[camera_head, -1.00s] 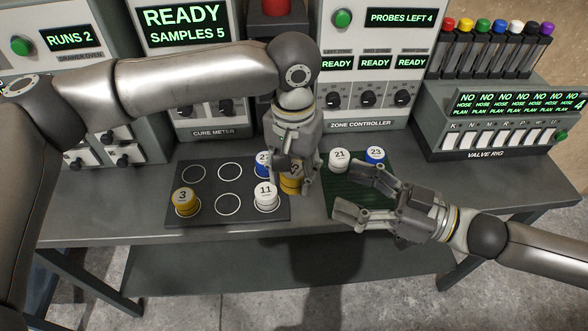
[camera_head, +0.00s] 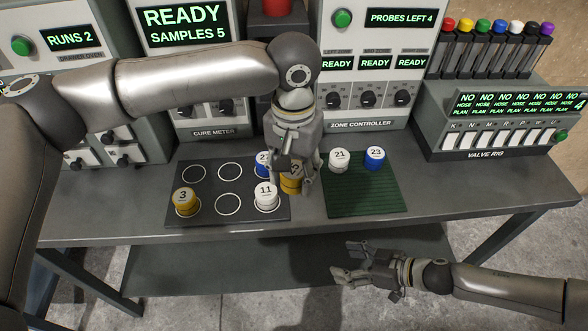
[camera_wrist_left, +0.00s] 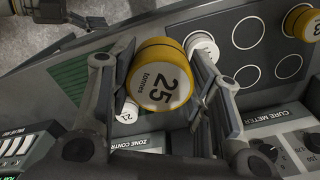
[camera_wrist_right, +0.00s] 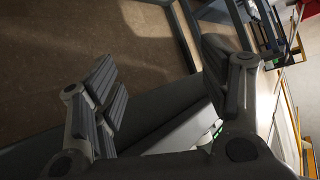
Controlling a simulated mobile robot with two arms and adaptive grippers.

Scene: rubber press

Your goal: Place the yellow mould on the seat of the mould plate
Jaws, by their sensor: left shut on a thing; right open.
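My left gripper (camera_head: 289,172) is shut on a yellow mould (camera_head: 291,184), which hangs between the right edge of the dark mould plate (camera_head: 208,222) and the green mat. The mould plate has ringed seats. Another yellow mould marked 3 (camera_head: 187,200) is at its front left, a white one marked 11 (camera_head: 265,195) at its front right. A blue one (camera_head: 262,159) behind that is partly hidden by my gripper. My right gripper (camera_head: 352,261) is open and empty in front of the table.
A green ribbed mat (camera_head: 362,197) holds a white piece 21 (camera_head: 340,160) and a blue piece 23 (camera_head: 375,158) at its back. The cure meter (camera_head: 212,128), zone controller (camera_head: 362,123) and valve rig (camera_head: 486,153) stand behind. Three seats on the plate look empty.

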